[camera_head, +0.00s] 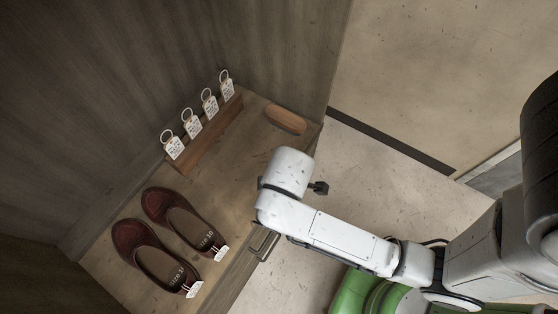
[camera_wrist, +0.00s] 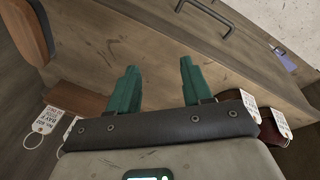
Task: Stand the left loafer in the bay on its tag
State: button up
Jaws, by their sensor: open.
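Two dark red loafers stand side by side on the wooden counter in the head view, toes to the upper left: one nearer the lower left (camera_head: 128,236) and one to its right (camera_head: 157,202). I cannot tell for sure which is the left one. Each has a white tag at its heel, (camera_head: 193,289) and (camera_head: 221,253). In the wrist view, both heel tags (camera_wrist: 249,105) show at the right, beyond my gripper. My gripper (camera_wrist: 159,68) is open and empty, its green fingers apart above the counter. My arm hides it in the head view. No bay is clearly visible.
A wooden rack (camera_head: 207,140) with several ringed white tags stands along the back; one tag (camera_wrist: 45,120) partly reads "BAY". A brown brush-like block (camera_head: 286,119) lies to its right. The counter's front has a metal handle (camera_head: 265,246). The counter's middle is clear.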

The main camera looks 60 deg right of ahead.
jog(key=s+d+m, duration=0.1)
jog(key=s+m, duration=0.1)
jog(key=s+d+m+g, duration=0.1)
jog(key=s+m, duration=0.1)
jog(key=s+d+m, duration=0.2)
jog(key=m, duration=0.1)
jog(key=shift+s+r+y, duration=0.2)
jog(key=shift+r+y, duration=0.15)
jog(key=shift+y, duration=0.05)
jog(key=shift+s+d+r+m+g, duration=0.1)
jog(key=shift+s+d+m+g, duration=0.1)
jog(key=shift+s+m+g, duration=0.15)
jog(key=shift+c, duration=0.9)
